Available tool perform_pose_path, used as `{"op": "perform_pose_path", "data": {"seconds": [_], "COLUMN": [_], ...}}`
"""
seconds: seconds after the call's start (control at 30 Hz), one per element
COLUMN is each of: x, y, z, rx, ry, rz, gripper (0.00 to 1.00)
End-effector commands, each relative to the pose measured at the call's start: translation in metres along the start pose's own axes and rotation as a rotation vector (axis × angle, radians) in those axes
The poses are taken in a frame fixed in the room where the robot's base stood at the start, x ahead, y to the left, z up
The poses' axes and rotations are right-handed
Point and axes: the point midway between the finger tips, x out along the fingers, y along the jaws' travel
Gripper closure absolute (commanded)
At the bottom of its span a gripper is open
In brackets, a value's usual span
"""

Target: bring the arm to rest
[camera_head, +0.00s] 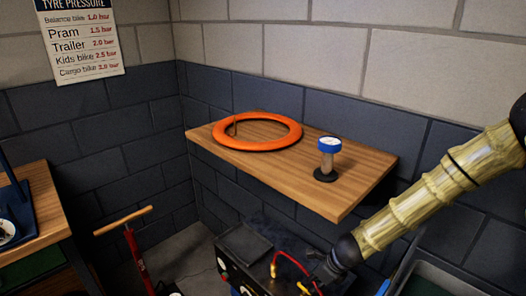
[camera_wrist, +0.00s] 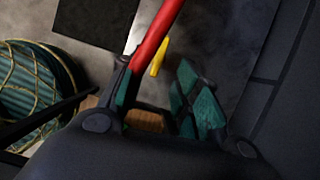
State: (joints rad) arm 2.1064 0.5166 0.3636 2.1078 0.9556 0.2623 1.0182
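My arm reaches in from the right in the head view, its end low beside a black box (camera_head: 245,262) with a red hose (camera_head: 292,258). My gripper (camera_wrist: 157,92) shows in the wrist view with its fingers apart. A red bar or hose (camera_wrist: 154,38) runs close by the left finger, with a small yellow piece (camera_wrist: 158,56) beside it. A bit of wood (camera_wrist: 146,119) shows between the fingers, farther back or near the palm; I cannot tell which. Nothing is clearly gripped. The fingers are not clear in the head view.
A wooden shelf (camera_head: 345,185) holds an orange ring (camera_head: 259,145) and a blue-topped gauge (camera_head: 328,157). A red pump (camera_head: 137,262) with a wooden handle stands left. A bench (camera_head: 40,190) is at far left. A netted green container (camera_wrist: 38,95) is left in the wrist view.

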Motion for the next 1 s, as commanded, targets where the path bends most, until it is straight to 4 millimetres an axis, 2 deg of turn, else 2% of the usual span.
{"op": "perform_pose_path", "data": {"seconds": [0.3, 0.5, 1.0], "x": [0.031, 0.043, 0.048], "y": [0.001, 0.000, 0.001], "z": [0.000, 0.000, 0.000], "rx": [0.000, 0.001, 0.000], "ry": [0.000, 0.000, -0.001], "rz": [0.002, 0.001, 0.001], "gripper": [0.68, 0.68, 0.68]}}
